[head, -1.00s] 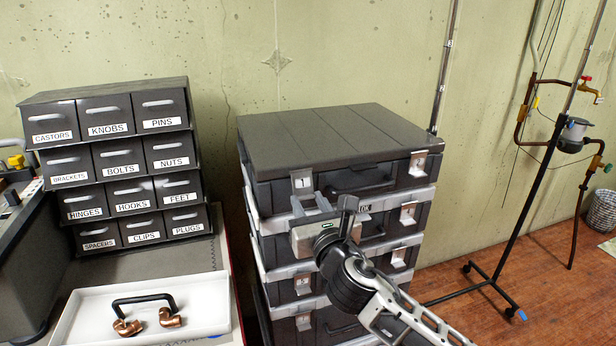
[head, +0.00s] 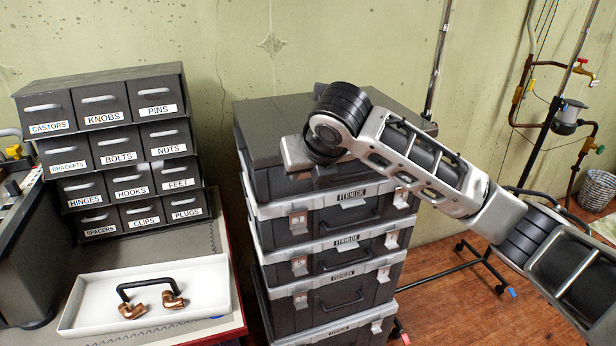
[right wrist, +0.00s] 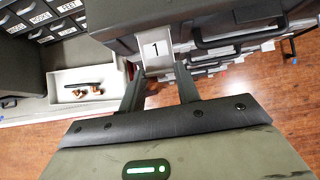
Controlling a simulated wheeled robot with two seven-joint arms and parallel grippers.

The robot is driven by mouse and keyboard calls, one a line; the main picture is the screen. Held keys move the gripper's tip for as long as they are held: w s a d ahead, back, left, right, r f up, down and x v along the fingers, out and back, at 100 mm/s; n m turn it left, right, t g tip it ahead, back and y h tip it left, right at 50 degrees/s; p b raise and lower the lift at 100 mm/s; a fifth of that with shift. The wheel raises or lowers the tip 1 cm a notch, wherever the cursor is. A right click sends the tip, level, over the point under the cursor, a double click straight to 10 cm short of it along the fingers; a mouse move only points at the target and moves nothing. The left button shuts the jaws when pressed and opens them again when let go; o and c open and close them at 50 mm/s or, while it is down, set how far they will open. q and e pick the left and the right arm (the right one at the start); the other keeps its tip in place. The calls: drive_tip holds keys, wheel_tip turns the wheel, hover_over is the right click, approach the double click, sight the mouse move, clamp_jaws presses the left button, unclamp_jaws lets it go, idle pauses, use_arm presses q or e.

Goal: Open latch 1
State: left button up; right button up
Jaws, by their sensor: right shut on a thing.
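Latch 1 (right wrist: 157,48) is a pale plate marked "1" on the front of the top dark case (right wrist: 125,18), seen in the right wrist view. My right gripper (right wrist: 160,78) is shut on it, one finger on each side of the plate. In the head view my right gripper (head: 303,153) is at the front left of the top case (head: 265,112). The hand hides latch 1 and the fingertips there, and my forearm covers the right part of that case's front. My left gripper is not in view.
More dark cases with latches (head: 298,220) are stacked below. A labelled drawer cabinet (head: 115,150) stands left on a bench, behind a white tray (head: 95,325) with copper fittings (head: 172,300).

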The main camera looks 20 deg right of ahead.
drive_tip(key=r+g, duration=0.1)
drive_tip(key=g, duration=0.1)
drive_tip(key=w+r+g, duration=0.1)
drive_tip(key=g, duration=0.1)
drive_tip(key=shift+w+r+g, duration=0.2)
drive_tip(key=shift+r+g, duration=0.2)
drive_tip(key=shift+w+r+g, duration=0.3)
drive_tip(key=shift+w+g, duration=0.05)
drive_tip(key=shift+g, duration=0.45)
drive_tip(key=shift+w+r+g, duration=0.3)
drive_tip(key=shift+g, duration=0.5)
drive_tip(key=shift+w, duration=0.1)
